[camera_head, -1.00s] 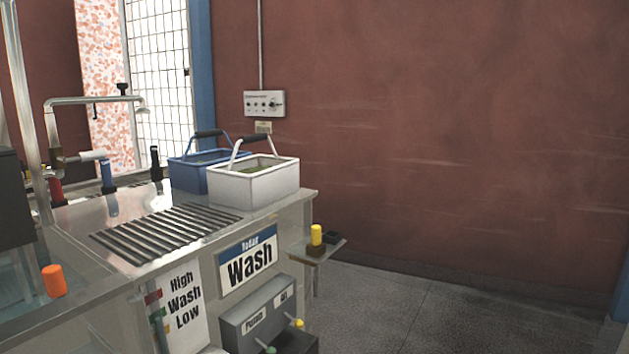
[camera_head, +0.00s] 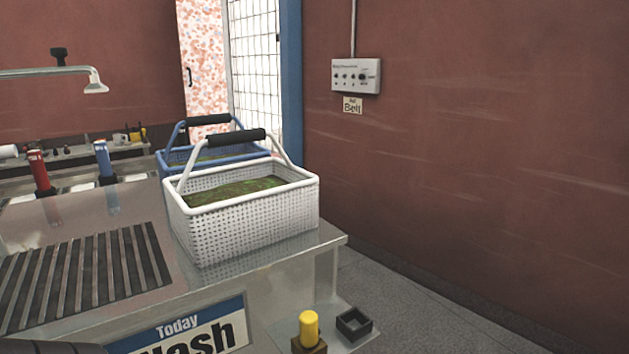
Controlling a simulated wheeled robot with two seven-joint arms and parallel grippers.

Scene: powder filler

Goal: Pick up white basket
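The white basket (camera_head: 245,224) stands upright on the right end of the metal counter, near its corner. It has woven mesh sides, a raised white handle with a black grip (camera_head: 236,138), and green-brown contents inside. A blue basket (camera_head: 208,153) with a similar black-gripped handle stands right behind it and is partly hidden by it. No gripper can be made out on or near the white basket. Neither of my grippers is in view.
A slatted grate (camera_head: 85,270) lies in the metal counter (camera_head: 200,290) left of the basket. Red and blue taps (camera_head: 104,160) stand behind. A low shelf at front right holds a yellow knob (camera_head: 309,328) and a small black tray (camera_head: 354,322). Floor to the right is clear.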

